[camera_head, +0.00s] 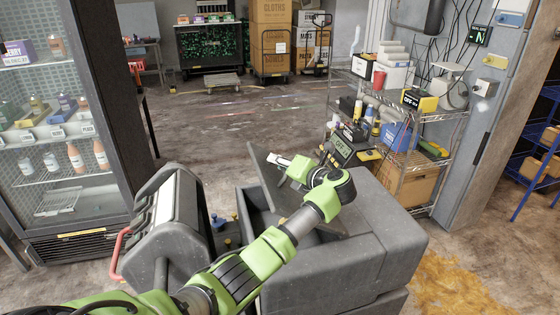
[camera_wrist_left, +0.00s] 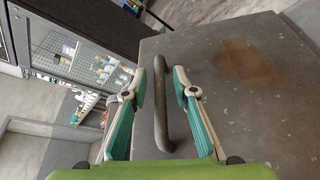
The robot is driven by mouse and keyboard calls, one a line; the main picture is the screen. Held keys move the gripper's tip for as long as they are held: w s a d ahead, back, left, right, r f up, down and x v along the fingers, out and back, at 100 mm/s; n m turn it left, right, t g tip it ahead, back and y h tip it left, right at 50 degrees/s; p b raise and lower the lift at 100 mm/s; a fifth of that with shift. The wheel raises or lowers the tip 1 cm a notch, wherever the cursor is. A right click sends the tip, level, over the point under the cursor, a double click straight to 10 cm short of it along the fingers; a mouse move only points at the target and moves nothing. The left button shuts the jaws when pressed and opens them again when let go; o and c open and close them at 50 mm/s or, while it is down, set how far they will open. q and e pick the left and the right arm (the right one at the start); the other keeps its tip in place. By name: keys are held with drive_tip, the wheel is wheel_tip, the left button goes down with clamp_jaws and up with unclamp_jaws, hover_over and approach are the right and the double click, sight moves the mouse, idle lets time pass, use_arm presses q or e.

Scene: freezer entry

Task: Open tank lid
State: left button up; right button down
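The grey tank (camera_head: 335,262) stands in front of me in the head view. Its lid (camera_head: 262,168) is raised and tilted, and part of the dark opening shows beneath it. In the left wrist view the lid (camera_wrist_left: 240,90) fills the right side, with a dark bar handle (camera_wrist_left: 160,100). My left gripper (camera_wrist_left: 162,72) is open, with one finger on each side of the handle and visible gaps to it. In the head view my left gripper (camera_head: 277,160) is at the raised lid, and the handle is hidden. My right gripper is in neither view.
A grey case with a red handle (camera_head: 120,255) stands left of the tank. A glass-door fridge (camera_head: 62,150) is at far left. A wire shelf (camera_head: 412,135) with boxes and tools stands behind right. Open floor lies behind; a yellowish stain (camera_head: 445,285) lies right.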

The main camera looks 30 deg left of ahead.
use_arm(q)
drive_tip(key=shift+a, duration=0.1)
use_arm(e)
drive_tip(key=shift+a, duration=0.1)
use_arm(q)
clamp_jaws()
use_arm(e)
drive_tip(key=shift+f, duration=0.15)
